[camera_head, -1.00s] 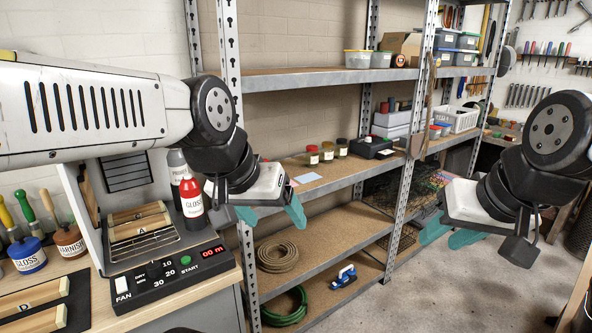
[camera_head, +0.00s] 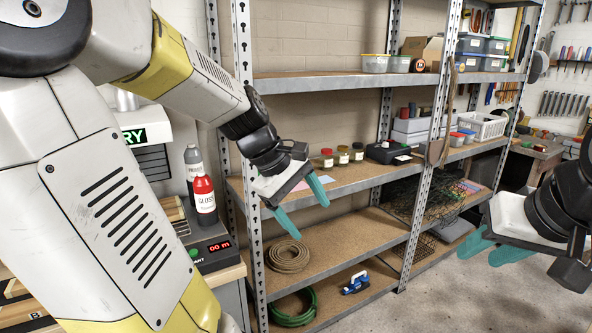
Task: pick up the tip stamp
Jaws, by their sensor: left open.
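No object can be told for certain as the tip stamp. Small jars with red, yellow and dark lids (camera_head: 342,157) stand on the middle shelf, beside a black box (camera_head: 387,152). A blue item with white parts (camera_head: 356,283) lies on the bottom shelf; its kind is hard to tell. My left gripper (camera_head: 312,221) is open and empty, with teal fingers pointing down in front of the middle shelf, left of the jars in the picture. My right gripper (camera_head: 474,258) is at the right, fingers apart and empty, away from the shelves.
The metal shelf rack (camera_head: 342,187) has upright posts in front. A coiled rope (camera_head: 289,257) and a green hose (camera_head: 294,306) lie low on it. A red-topped bottle (camera_head: 205,202) stands on the left bench. The floor at right (camera_head: 440,300) is clear.

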